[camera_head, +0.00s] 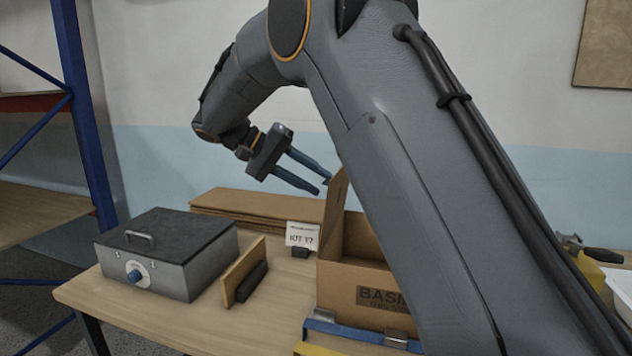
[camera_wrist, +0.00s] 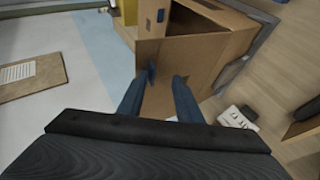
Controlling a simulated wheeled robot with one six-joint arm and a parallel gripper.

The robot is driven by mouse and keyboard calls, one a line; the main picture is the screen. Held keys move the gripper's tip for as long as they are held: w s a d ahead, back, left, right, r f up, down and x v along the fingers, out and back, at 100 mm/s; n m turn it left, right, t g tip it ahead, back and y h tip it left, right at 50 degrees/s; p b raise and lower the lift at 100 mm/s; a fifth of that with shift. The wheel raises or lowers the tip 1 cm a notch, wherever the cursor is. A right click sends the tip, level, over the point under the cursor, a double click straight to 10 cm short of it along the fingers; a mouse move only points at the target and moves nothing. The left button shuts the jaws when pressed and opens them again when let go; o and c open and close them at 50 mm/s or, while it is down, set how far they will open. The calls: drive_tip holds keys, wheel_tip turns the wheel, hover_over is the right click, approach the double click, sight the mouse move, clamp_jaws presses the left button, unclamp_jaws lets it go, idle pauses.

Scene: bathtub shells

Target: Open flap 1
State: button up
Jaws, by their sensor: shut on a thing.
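A brown cardboard box (camera_head: 365,285) with dark print on its front stands on the table, partly hidden behind my arm. A tall flap (camera_head: 334,218) stands up at its left side. My gripper (camera_head: 325,184) is at the top edge of this flap, its two blue-grey fingers pointing at it from the left. In the wrist view the fingers (camera_wrist: 165,78) lie at the flap (camera_wrist: 162,56), with the box (camera_wrist: 205,52) beyond. My gripper is shut on the flap. No flap number is visible. The box's right side is hidden.
A grey metal box with a dark lid (camera_head: 165,253) sits at the left. A small upright board (camera_head: 244,272) in a dark holder, a printed card (camera_head: 302,236) and flat cardboard sheets (camera_head: 258,205) are near the box. A blue shelf frame (camera_head: 85,115) stands far left.

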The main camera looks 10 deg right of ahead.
drive_tip(key=b+v, duration=0.2)
drive_tip(key=v, duration=0.5)
drive_tip(key=shift+s, duration=0.15)
drive_tip(key=shift+a+r, duration=0.1)
drive_tip(key=shift+a, duration=0.05)
